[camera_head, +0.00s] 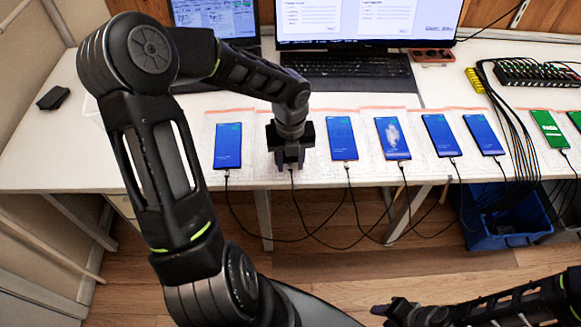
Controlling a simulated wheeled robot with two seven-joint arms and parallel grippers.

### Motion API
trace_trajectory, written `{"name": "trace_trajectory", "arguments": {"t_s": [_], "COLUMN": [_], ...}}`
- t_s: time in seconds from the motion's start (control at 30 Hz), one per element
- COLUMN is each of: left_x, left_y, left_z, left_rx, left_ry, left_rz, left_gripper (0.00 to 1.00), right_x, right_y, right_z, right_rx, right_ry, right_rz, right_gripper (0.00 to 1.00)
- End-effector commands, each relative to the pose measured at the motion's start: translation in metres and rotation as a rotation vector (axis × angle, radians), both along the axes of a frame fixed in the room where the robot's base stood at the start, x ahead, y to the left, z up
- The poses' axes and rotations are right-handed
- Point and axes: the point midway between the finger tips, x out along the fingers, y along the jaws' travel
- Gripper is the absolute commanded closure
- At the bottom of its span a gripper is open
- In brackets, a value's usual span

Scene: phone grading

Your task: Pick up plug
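A row of phones lies on the white table, with black cables plugged into their lower ends. My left gripper (290,160) points down at the table's front edge, between the far-left phone (228,146) and the phone to its right (342,138). It covers whatever lies on the plastic sheet under it. A cable (293,188) hangs from just below its fingertips; the plug at its end is mostly hidden by the fingers. I cannot tell whether the fingers are closed on it. My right gripper (388,310) is low at the bottom edge, away from the table, its fingers unclear.
More phones (440,134) continue rightward, two with green screens (549,129). A black multi-port hub (535,72) with many cables stands at the back right. A laptop (215,18) and monitor (365,20) stand behind. A blue bin (495,228) is under the table. Loose cables hang over the front edge.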

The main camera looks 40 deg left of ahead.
Motion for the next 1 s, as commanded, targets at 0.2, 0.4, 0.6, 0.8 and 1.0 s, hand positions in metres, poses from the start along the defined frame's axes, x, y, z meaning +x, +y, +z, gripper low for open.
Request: {"name": "trace_trajectory", "arguments": {"t_s": [0.2,0.4,0.6,0.8,1.0], "left_x": [-0.0002,-0.0002,-0.0001,-0.0001,0.0000], "left_y": [-0.0004,-0.0003,-0.0002,-0.0002,-0.0001], "left_z": [-0.0028,-0.0034,-0.0034,-0.0033,-0.0032], "left_rx": [-0.001,0.000,0.000,0.000,0.000], "left_ry": [0.001,0.000,0.000,0.000,0.000], "left_rz": [-0.001,-0.001,-0.001,0.000,0.000], "left_gripper": [0.63,0.63,0.70,0.86,1.00], "right_x": [0.0000,0.0000,0.0000,0.0000,0.0000], "right_y": [0.0001,0.0001,0.0000,0.0000,0.0000], "right_z": [0.0007,0.0007,0.0006,0.0006,0.0006], "right_rx": [0.000,0.000,0.000,0.000,0.000], "right_ry": [0.000,0.000,0.000,0.000,0.000], "right_rz": [0.000,0.000,0.000,0.000,0.000], "right_gripper": [0.64,0.64,0.64,0.64,0.64]}}
